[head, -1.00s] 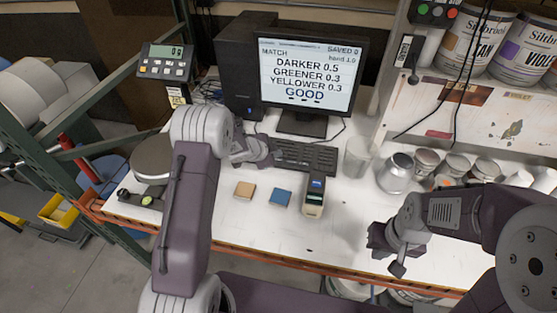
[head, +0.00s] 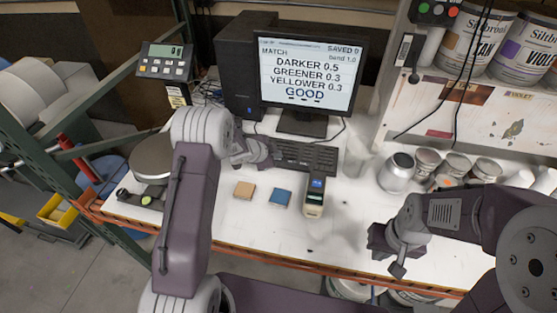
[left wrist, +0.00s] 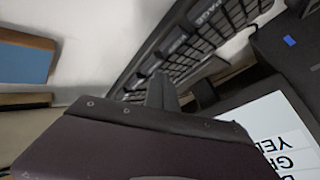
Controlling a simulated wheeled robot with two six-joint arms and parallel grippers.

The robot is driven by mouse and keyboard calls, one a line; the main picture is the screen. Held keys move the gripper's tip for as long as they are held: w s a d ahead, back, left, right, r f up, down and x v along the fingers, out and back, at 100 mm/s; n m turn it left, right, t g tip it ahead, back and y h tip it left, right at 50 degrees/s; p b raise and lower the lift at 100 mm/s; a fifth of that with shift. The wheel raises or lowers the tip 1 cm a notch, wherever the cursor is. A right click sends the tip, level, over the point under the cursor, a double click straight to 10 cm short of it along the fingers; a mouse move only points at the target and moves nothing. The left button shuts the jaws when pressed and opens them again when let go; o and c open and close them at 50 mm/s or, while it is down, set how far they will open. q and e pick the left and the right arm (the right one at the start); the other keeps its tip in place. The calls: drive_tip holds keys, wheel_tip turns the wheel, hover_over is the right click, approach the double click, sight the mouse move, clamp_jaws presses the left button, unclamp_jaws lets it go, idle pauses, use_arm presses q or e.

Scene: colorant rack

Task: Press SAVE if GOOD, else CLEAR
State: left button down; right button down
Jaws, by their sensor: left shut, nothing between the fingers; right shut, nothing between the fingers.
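The monitor (head: 312,75) reads MATCH, DARKER 0.5, GREENER 0.3, YELLOWER 0.3 and GOOD, with SAVED 0 at top right. The black keyboard (head: 306,158) lies in front of it; SAVE and CLEAR labels cannot be read in the head view. My left gripper (head: 268,157) is shut and empty at the keyboard's left end. In the left wrist view the keyboard (left wrist: 190,45) runs diagonally beyond the fingers (left wrist: 165,92); contact cannot be told. My right gripper (head: 386,243) is shut and empty over the table's front right.
A tan tile (head: 244,189), a blue tile (head: 280,197) and a handheld meter (head: 314,196) lie in front of the keyboard. Metal cans (head: 396,172) stand at right. A scale (head: 152,160) stands at left. The white table is clear at front middle.

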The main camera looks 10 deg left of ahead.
sight(277, 161)
use_arm(q)
drive_tip(key=shift+f, duration=0.4)
drive_tip(key=shift+r, duration=0.1)
idle(0.4)
drive_tip(key=shift+r+p, duration=0.6)
drive_tip(key=shift+r, duration=0.1)
drive_tip(key=shift+r, duration=0.1)
wheel_tip(277, 161, up, 5)
drive_tip(key=p, duration=0.5)
idle(0.5)
